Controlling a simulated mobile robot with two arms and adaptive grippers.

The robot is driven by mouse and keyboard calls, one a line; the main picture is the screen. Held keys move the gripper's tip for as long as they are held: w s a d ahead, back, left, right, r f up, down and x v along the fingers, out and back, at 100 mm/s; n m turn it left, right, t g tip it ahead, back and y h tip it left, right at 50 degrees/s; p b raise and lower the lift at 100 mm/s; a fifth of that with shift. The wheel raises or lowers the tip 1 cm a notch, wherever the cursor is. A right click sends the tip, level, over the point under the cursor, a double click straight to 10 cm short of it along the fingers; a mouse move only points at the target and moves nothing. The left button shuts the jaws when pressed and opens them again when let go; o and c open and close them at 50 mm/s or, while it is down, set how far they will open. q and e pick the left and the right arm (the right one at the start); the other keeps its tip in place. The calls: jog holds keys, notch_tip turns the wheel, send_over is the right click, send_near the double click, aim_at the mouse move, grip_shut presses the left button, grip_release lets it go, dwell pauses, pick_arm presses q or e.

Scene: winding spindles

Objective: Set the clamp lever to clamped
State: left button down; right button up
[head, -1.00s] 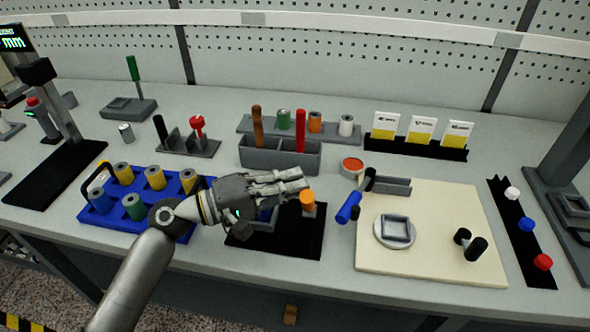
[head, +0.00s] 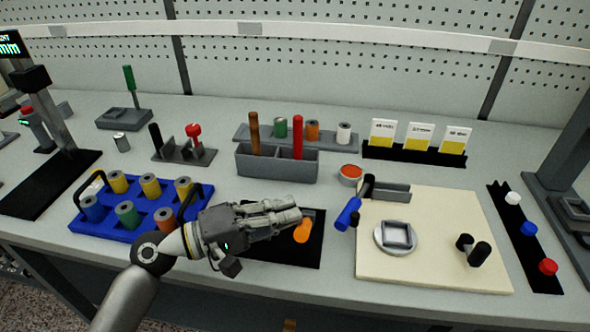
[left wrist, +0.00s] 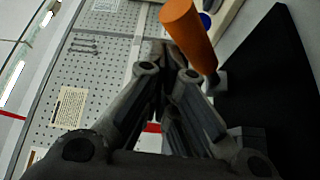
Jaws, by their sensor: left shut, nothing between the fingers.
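An orange-handled lever (head: 302,231), which I take as the clamp lever, is on the black base (head: 310,254) at the front middle of the bench. Its handle leans toward the bench's front edge from a small grey pivot. My left gripper (head: 298,212) is shut and empty, its fingertips right beside the lever. In the left wrist view the orange handle (left wrist: 188,32) stands just past and right of the closed fingertips (left wrist: 160,55); I cannot tell whether they touch. The gripper hides much of the fixture on the base. My right gripper is not in view.
A blue tray of spools (head: 100,229) is left of my gripper. A grey bin (head: 270,163) with brown and red handles stands behind. A cream board (head: 440,270) with a blue-handled part (head: 347,215) lies close to the right.

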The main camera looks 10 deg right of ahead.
pick_arm(q)
jog(key=shift+s+f, duration=0.15)
jog(key=shift+f, duration=0.1)
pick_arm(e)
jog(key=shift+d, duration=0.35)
pick_arm(q)
jog(key=v, duration=1.2)
jog(key=shift+r, duration=0.25)
jog(key=shift+a, duration=0.1)
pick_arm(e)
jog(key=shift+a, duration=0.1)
